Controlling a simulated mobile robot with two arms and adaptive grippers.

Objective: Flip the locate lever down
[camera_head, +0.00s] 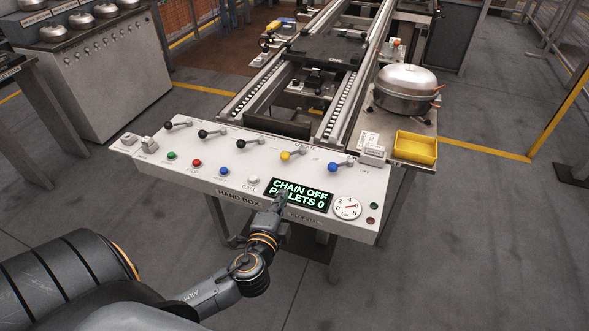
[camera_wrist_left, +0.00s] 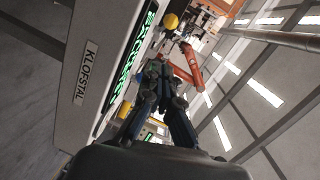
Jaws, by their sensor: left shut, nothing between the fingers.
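The white control panel (camera_head: 222,178) has a row of levers along its top. The lever with the yellow knob (camera_head: 286,156) stands beside a small label that seems to read LOCATE. Its yellow ball (camera_wrist_left: 171,20) seems to show near the top of the left wrist view. My left gripper (camera_head: 281,199) is in front of the panel's display, below the yellow lever and apart from it. In the left wrist view my left gripper (camera_wrist_left: 160,68) has its fingertips together with nothing between them. My right gripper is in neither view.
Levers with black knobs (camera_head: 202,134) stand to the left and a blue-knobbed lever (camera_head: 333,167) to the right. The green-lit display (camera_head: 299,194) reads CHAIN OFF, PALLETS 0.

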